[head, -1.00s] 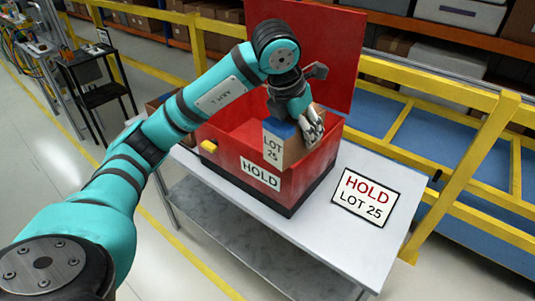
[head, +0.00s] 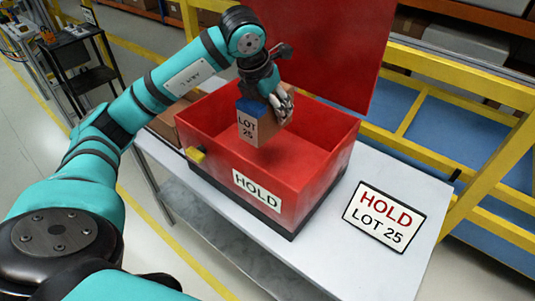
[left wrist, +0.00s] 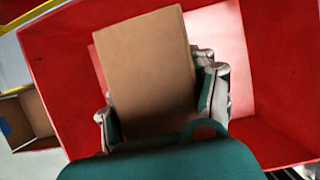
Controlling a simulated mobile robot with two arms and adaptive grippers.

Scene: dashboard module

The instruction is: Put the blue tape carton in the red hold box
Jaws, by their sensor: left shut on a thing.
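The brown carton with blue tape on top and a "LOT 25" label (head: 249,127) is in my left gripper (head: 282,104), which is shut on it. The carton is over the open red hold box (head: 312,177), within its opening, tilted a little. In the left wrist view the carton (left wrist: 147,70) shows as a plain brown face between the two fingers, with the red box walls (left wrist: 60,65) around it. I cannot tell whether the carton touches the box floor. My right gripper is not in view.
The box stands on a grey table (head: 385,262). Its red lid (head: 335,50) is raised at the back. A "HOLD LOT 25" sign (head: 384,217) lies right of the box. Another open carton (head: 165,122) is behind left. Yellow rails (head: 480,190) run behind the table.

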